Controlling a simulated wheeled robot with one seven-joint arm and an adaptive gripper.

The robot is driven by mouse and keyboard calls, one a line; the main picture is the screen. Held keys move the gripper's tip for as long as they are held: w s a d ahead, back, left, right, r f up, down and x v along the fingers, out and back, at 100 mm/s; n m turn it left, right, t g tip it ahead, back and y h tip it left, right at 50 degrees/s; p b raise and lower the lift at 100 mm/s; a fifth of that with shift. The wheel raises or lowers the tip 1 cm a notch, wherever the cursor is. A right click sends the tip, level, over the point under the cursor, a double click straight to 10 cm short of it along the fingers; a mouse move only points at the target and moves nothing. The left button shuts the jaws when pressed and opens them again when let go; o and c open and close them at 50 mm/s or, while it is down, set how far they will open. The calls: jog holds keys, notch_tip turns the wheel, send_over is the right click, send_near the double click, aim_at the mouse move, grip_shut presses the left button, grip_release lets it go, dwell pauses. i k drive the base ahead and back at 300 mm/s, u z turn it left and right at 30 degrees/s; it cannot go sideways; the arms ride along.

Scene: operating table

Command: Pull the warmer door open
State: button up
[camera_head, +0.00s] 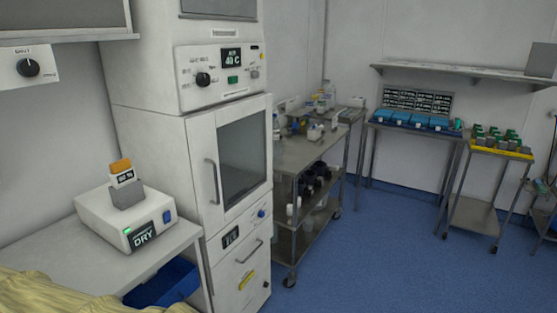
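The warmer (150,90) is a tall white cabinet left of centre, with a control panel (218,78) that reads "40 C". Its door (201,139) has a dark glass window (243,155) and looks closed. A vertical grey bar handle (213,182) is on the left side of the door. My gripper is not in view, and nothing is seen touching the handle.
A white device labelled "DRY" (125,217) stands on a side table (178,240) left of the warmer, above a blue bin (163,284). A metal cart (300,158) with bottles stands close on the right. Blue floor (370,260) is clear in front and right.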

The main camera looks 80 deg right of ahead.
aim_at(201, 130)
jog(key=z, duration=2.45)
jog(key=k, duration=1.15)
jog(key=u, duration=0.8)
jog(key=i, duration=1.35)
jog(key=z, duration=0.5)
